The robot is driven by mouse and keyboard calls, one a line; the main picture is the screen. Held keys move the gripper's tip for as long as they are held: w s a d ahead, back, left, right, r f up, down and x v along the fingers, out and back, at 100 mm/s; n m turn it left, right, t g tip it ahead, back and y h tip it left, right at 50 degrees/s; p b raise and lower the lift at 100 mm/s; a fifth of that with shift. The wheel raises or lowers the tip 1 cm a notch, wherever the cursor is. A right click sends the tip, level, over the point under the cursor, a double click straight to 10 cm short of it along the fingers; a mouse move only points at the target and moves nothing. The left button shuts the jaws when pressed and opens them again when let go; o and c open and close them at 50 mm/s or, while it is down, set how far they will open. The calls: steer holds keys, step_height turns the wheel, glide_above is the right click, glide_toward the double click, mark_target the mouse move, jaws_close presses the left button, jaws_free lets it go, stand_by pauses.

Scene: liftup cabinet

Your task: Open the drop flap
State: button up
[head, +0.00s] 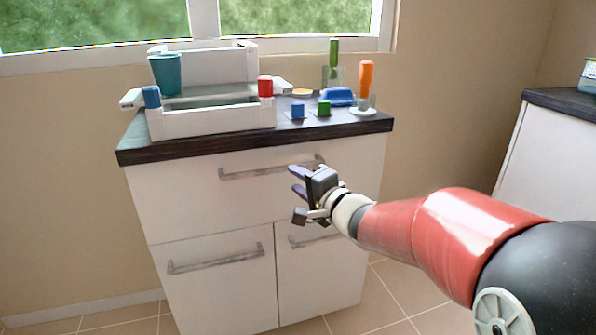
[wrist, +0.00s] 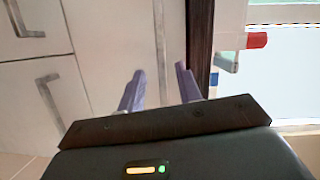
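The white cabinet has a wide upper front panel (head: 195,195), which looks like the drop flap, and it is closed. Its grey bar handle (head: 250,172) runs along the top of the panel, and my gripper hides part of its right side. In the wrist view the upper handle (wrist: 160,45) runs in line with the gap between my fingers. My gripper (head: 296,180) is open and empty in front of the panel's right half, with fingers toward the cabinet. Its two purple fingers also show apart in the wrist view (wrist: 160,85). I cannot tell whether they touch the handle.
Two lower doors have handles; the left one (head: 215,258) is clear in view. The dark countertop (head: 190,148) carries a white box (head: 210,122), a teal cup (head: 166,75), small cubes and coloured items. Another counter (head: 560,100) stands at right. Tiled floor shows in front.

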mark_target(277, 171)
steer(key=shift+g+y, duration=0.3)
steer(key=shift+y, duration=0.6)
steer(key=x, duration=0.8)
steer(key=shift+a+f, duration=0.1)
steer(key=shift+a, duration=0.25)
steer(key=shift+c, duration=0.3)
jaws_close()
